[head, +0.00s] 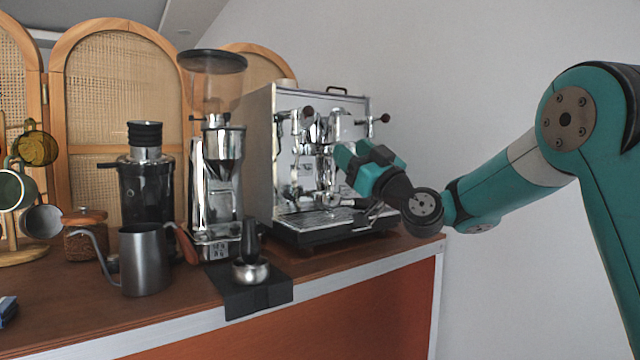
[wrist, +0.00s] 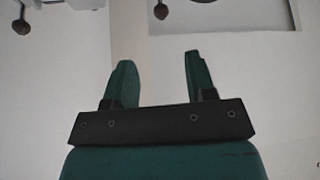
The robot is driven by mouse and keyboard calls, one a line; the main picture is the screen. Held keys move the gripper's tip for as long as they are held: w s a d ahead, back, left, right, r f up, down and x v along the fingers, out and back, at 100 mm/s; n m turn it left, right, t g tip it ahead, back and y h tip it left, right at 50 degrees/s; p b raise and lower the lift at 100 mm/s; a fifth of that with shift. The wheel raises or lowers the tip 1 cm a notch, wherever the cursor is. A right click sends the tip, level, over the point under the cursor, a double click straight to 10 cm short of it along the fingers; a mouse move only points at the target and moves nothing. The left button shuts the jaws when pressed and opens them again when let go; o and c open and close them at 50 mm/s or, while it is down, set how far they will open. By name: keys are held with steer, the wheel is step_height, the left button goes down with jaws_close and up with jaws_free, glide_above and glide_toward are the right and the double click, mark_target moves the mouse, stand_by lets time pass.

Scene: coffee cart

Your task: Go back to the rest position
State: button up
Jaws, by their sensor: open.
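My gripper (wrist: 156,75) is open in the wrist view, with its two green fingers apart and nothing between them. In the head view my gripper (head: 350,158) is in front of the chrome espresso machine (head: 258,150), level with its middle. The arm reaches in from the right. I cannot tell from the head view how far the fingers are from the machine. A portafilter with a dark handle (head: 355,203) shows low at the machine, partly hidden behind my wrist.
A grinder (head: 218,180), a dark grinder-like machine (head: 146,190) and a steel kettle (head: 145,262) stand left on the counter (head: 190,312). A tamper (head: 251,240) and metal cup (head: 251,271) are on a black mat (head: 235,303). Mugs hang far left. The wall side at right is free.

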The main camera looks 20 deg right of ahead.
steer(key=s+a+f+n+g+y, duration=0.1)
steer(key=s+a+f+n+g, duration=0.2)
steer(key=s+a+f+g, duration=1.2)
steer(key=s+d+f+m+g+h, duration=0.2)
steer(key=s+f+g+h, duration=0.3)
steer(key=s, duration=0.6)
steer(key=s+d+f+m+g+h, duration=0.25)
steer(key=s+f, duration=0.35)
steer(key=s, duration=0.5)
step_height(320, 180, up, 21)
steer(key=p, duration=2.1)
steer(key=shift+w+r+n, duration=0.2)
steer(key=shift+n, duration=0.25)
